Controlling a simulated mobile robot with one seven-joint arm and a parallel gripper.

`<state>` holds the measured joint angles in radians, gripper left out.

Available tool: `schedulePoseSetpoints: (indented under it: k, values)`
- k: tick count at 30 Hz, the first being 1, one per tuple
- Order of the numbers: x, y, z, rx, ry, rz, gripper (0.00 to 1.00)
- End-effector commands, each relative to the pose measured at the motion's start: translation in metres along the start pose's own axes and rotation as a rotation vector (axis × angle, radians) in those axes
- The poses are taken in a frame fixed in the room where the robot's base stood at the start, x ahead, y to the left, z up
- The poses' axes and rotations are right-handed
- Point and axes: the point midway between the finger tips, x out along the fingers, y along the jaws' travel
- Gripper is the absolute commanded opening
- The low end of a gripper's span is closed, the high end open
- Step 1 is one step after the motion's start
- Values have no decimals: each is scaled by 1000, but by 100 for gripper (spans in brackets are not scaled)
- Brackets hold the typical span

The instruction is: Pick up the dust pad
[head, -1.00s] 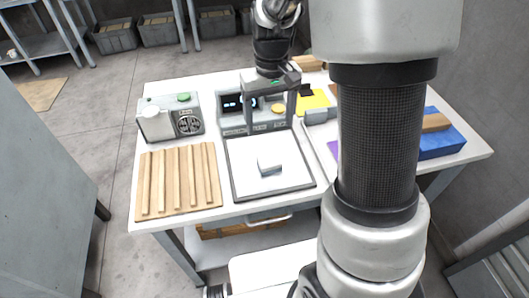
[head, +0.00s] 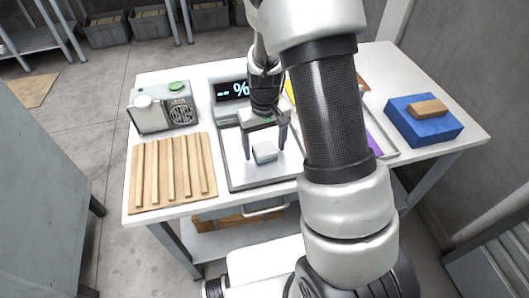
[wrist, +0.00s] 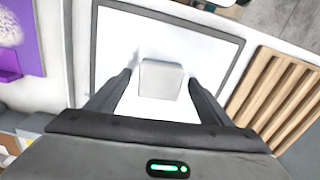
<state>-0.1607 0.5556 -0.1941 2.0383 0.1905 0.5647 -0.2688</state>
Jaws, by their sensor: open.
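A small pale grey block, which looks like the dust pad (head: 265,153), lies on the white plate (head: 235,172) of the scale-like device. My gripper (head: 265,148) is open and points down over the block, with a finger to each side of it. In the wrist view the block (wrist: 160,80) sits between the two fingertips (wrist: 161,80), with a gap on both sides. I cannot tell exactly how high the fingertips are above the plate.
A slatted wooden board (head: 172,172) lies left of the plate. A grey-green device (head: 163,115) stands behind it. A blue block (head: 423,120) with a wooden piece (head: 429,108) on top is at the right. My arm hides part of the table.

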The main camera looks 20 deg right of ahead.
Motion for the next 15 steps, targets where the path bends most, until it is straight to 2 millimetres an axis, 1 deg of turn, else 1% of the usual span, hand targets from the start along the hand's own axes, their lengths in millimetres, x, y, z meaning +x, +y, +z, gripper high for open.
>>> schedulePoseSetpoints:
  k: [1,3,9,14,15]
  values:
    - [5,0,0,1,-1,0,73]
    - [8,0,0,1,0,0,73]
    - [7,0,0,1,0,0,73]
    - [7,0,0,1,0,0,46]
    - [7,0,0,1,0,0,40]
